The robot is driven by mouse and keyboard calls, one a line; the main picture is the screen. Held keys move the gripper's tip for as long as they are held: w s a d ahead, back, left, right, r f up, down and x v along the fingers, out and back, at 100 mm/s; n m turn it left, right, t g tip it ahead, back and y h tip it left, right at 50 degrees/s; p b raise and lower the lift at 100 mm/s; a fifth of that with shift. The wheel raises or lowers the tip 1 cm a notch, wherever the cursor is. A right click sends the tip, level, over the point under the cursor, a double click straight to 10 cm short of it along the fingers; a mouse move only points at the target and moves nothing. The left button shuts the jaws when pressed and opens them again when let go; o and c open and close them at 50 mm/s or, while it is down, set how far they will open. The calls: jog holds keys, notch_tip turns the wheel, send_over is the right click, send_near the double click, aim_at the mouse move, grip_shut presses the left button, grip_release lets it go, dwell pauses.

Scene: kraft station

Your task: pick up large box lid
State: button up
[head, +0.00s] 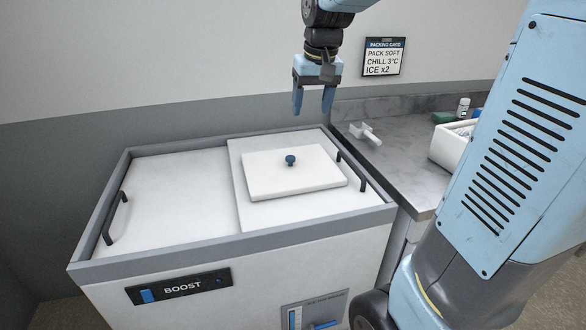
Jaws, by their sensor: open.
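The large box lid (292,181) is a flat white slab with a small dark blue knob (291,160) on its top. It lies on the right-hand white panel of a chest unit. My gripper (313,111) hangs above and behind the lid, fingers pointing down. Its two blue fingers are apart with nothing between them. It does not touch the lid or the knob.
The chest (235,246) has a raised grey rim, black handles at left (117,218) and right (352,172), and a BOOST label. A grey counter (409,162) at right holds a white scoop (366,133) and a white box (454,143). A packing card (382,57) hangs on the wall.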

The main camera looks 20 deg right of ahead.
aim_at(290, 157)
jog(key=w+f+g, duration=0.1)
jog(key=w+f, duration=0.3)
jog(key=w, duration=0.4)
jog(key=w+f+g, duration=0.2)
jog(key=w+f, duration=0.3)
jog(key=w, duration=0.3)
jog(key=f, duration=0.9)
jog(key=w+f, duration=0.1)
jog(key=f, duration=0.3)
jog(key=shift+a+f, duration=0.3)
jog(key=shift+a, duration=0.05)
grip_shut()
